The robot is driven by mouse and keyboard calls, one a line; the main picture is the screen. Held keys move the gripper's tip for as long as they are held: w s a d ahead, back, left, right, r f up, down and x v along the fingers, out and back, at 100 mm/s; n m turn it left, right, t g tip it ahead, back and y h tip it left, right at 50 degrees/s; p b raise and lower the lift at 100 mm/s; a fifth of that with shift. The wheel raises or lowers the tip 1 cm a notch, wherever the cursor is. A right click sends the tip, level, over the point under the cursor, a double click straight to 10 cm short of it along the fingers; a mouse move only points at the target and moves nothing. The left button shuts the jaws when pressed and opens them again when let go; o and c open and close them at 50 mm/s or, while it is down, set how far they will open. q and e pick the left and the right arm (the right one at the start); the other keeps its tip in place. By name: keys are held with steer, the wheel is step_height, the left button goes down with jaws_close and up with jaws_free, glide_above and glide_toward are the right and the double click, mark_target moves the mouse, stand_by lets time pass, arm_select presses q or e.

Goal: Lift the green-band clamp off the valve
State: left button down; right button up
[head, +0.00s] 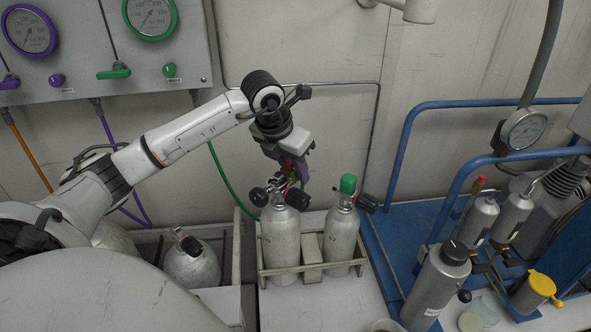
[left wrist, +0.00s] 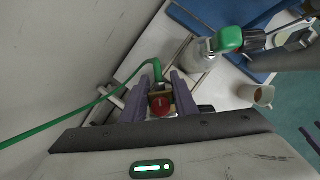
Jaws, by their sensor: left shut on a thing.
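My left gripper (head: 292,172) is above the left grey cylinder (head: 281,245) in the rack. In the left wrist view its purple fingers (left wrist: 161,100) are shut on the clamp (left wrist: 160,104), a brass-coloured body with a red knob. A green hose (left wrist: 95,104) runs from the clamp off to the left. The valve (head: 280,194), with black knobs, tops the cylinder just below the fingers. The clamp shows small and partly hidden in the head view, and I cannot tell whether it touches the valve. Purple slivers at the left wrist view's right edge may be my right gripper (left wrist: 312,138).
A cylinder with a green cap (head: 348,184) stands close at right in the same wooden rack (head: 312,270). A gauge panel (head: 100,75) hangs on the wall at upper left. Blue rails (head: 405,140) and grey canisters stand at right. Another cylinder (head: 192,264) is at lower left.

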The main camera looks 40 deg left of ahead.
arm_select(q)
steer(key=shift+r, duration=0.25)
steer(key=shift+r+p, duration=1.55)
steer(key=shift+r, duration=0.45)
steer(key=shift+r, duration=0.1)
